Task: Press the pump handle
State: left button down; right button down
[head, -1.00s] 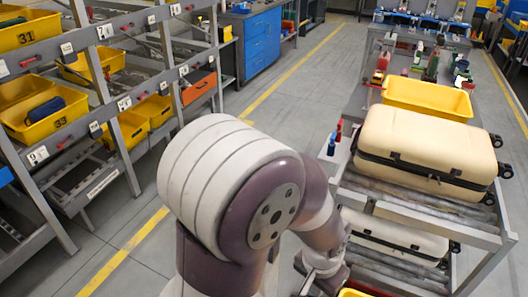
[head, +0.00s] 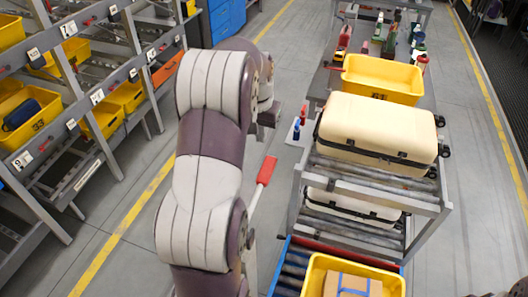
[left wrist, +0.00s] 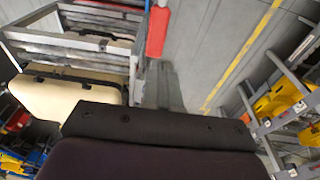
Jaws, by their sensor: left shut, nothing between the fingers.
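The pump handle is a red grip (head: 266,170) on a pale rod that slants up to the right in the head view, beside the roller conveyor. Its red grip also shows at the top of the left wrist view (left wrist: 157,32). My left gripper (head: 269,115) is shut and empty. In the head view it appears above the red grip, with a gap between them. In the left wrist view, its dark body fills the bottom and the red grip lies beyond it. I see no contact. My forearm hides part of the gripper, and the lower rod is partly hidden.
Another yellow tray (head: 312,283) holding a cardboard box (head: 352,284) is at the bottom. Shelving (head: 75,108) with yellow bins stands at left. Grey floor between is clear.

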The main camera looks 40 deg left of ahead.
pick_arm(q)
jog(key=shift+w+d, duration=0.15)
jog(key=shift+d, duration=0.05)
jog(key=p, duration=0.6)
send_near(266, 169)
jog(key=f, duration=0.7)
jog(key=shift+w+a, duration=0.15)
jog(key=shift+w, duration=0.25)
